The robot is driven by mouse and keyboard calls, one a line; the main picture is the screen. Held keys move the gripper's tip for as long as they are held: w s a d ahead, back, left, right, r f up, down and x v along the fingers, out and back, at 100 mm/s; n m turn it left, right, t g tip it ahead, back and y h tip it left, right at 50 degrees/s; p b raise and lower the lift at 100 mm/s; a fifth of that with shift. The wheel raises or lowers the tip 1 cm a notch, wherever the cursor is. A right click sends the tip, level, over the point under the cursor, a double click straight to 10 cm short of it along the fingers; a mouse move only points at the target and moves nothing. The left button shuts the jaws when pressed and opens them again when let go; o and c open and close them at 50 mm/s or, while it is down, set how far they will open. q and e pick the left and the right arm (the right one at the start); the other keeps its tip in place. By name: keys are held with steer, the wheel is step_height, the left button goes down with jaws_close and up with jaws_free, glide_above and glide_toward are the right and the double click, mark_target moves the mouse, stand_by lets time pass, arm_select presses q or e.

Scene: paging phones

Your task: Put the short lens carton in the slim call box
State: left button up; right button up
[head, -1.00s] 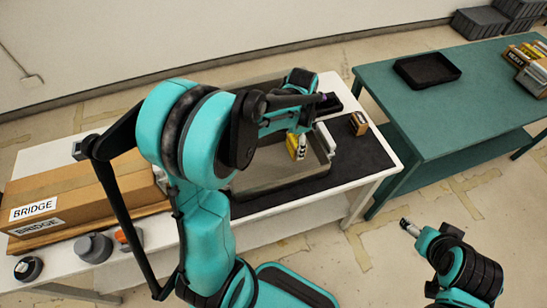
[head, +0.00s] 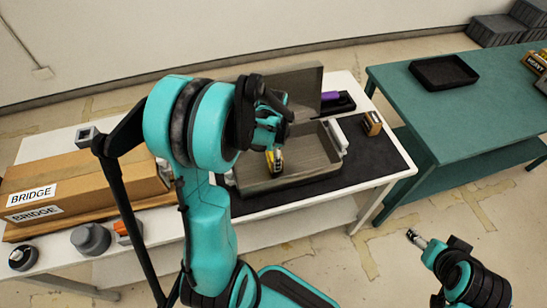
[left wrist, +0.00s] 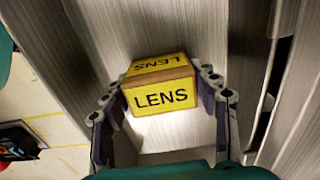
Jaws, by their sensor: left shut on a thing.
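The yellow lens carton (head: 275,162) is between the fingers of my left gripper (head: 272,146), over the inside of an open grey box (head: 318,152) on a black mat. In the left wrist view, the carton (left wrist: 160,95) shows LENS on two faces. My left gripper (left wrist: 163,105) is shut on its sides, with brushed grey surface around it. I cannot tell whether the carton touches the box floor. The box's lid (head: 305,88) stands raised at the back. My arm hides the box's left part. My right gripper (head: 416,238) is away at lower right, its jaws too small to judge.
A white bar-like piece (head: 336,138) is at the box's right edge. A small brown carton (head: 372,123) stands farther right. A black tray with a purple item (head: 331,96) is behind. A BRIDGE carton (head: 90,188) fills the table's left. The green table (head: 450,105) holds a black tray.

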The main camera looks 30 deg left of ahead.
arm_select(q)
steer(key=shift+f, duration=0.15)
steer(key=o, duration=1.2)
steer(key=shift+c, duration=0.2)
